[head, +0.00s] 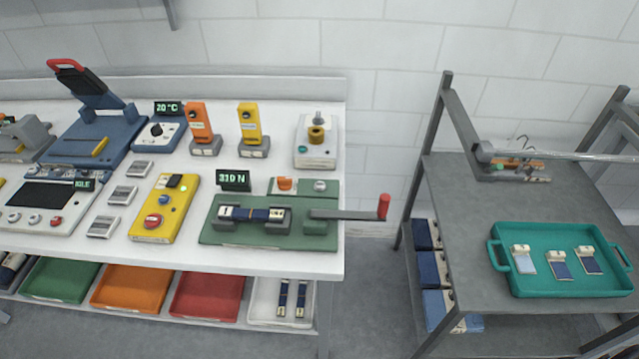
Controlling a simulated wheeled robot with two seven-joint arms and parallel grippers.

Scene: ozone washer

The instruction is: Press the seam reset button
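No button carries a label I can read, so I cannot tell which is the seam reset button. A green test fixture (217,231) near the front right of the white bench holds a dark blue strap (251,213) between two grey clamps. Its display (234,178) reads 310 N. At its back are an orange knob or button (285,184) and a grey-white round button (320,186). A crank with a red handle (384,206) sticks out at its right. Left of it, a yellow box (179,212) carries a red button (153,221) and a lit green lamp. Neither gripper shows.
A grey console (72,218) with a dark screen, IDLE display and several buttons sits left. Upright orange (198,122) and yellow (247,124) devices stand behind the fixture. A grey cart (455,215) with a teal tray (520,283) stands right, beyond a floor gap.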

